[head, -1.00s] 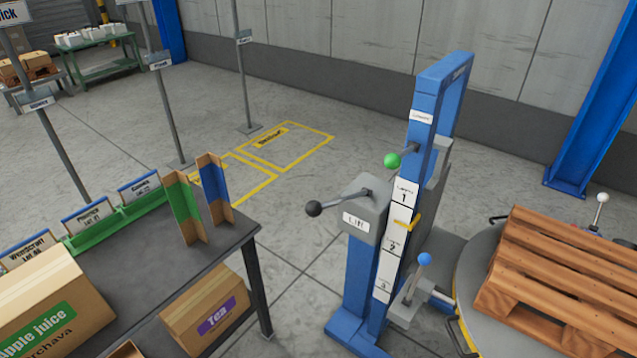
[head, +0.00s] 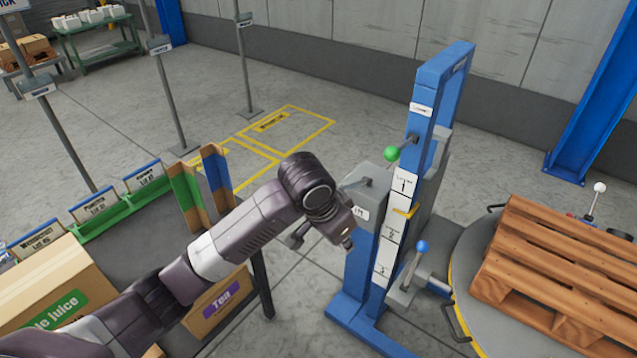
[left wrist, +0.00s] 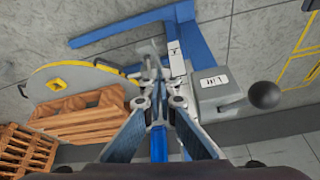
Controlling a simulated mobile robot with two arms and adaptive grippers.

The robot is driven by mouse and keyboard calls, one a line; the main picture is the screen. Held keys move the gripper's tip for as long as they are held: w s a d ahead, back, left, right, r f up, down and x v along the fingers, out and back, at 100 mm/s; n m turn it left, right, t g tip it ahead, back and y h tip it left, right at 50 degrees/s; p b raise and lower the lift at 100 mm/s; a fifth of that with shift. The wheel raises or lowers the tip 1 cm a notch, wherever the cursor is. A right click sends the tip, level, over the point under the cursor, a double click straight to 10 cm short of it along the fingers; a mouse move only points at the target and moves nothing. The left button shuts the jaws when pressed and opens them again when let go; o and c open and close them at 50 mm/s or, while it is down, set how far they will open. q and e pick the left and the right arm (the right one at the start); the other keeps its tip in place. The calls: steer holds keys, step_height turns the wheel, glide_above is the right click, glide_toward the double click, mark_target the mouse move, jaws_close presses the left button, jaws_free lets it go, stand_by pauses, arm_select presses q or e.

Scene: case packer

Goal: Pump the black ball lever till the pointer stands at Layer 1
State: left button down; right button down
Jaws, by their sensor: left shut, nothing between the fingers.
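The black ball lever (left wrist: 264,95) sticks out to the right from the grey lift box (left wrist: 215,88) in the left wrist view. In the head view my left arm hides the ball; the lever's pivot end shows on the lift box (head: 364,184). The yellow pointer (head: 404,211) on the blue mast stands at the border between the Layer 1 label (head: 403,182) and the label 2 (head: 392,234). My left gripper (head: 347,243) is shut and empty in front of the box; its fingers (left wrist: 155,75) show apart from the ball. My right gripper is not in view.
A green ball lever (head: 391,154) and a blue ball lever (head: 422,247) stick out from the mast. A wooden pallet (head: 560,265) lies on a round table at right. A dark bench with green dividers (head: 186,197) and boxes stands at left.

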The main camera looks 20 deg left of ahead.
arm_select(q)
steer(key=w+a+r+n+y, duration=0.1)
steer(key=w+a+r, duration=0.3)
steer(key=r, duration=0.5)
steer(key=w+a+r+y, duration=0.1)
steer(key=w+a+r, duration=0.3)
steer(key=r, duration=0.4)
steer(key=shift+w+a+r+n, duration=0.4)
steer(key=shift+w, duration=0.25)
steer(key=p+x, duration=0.1)
steer(key=x, duration=0.3)
steer(key=s+a+p+x, duration=0.1)
steer(key=p+x, duration=0.1)
steer(key=x, duration=0.2)
steer(key=p+x, duration=0.2)
steer(key=x, duration=0.2)
steer(key=shift+s+a+f, duration=0.15)
steer(key=shift+s+f, duration=0.15)
steer(key=shift+f, duration=0.55)
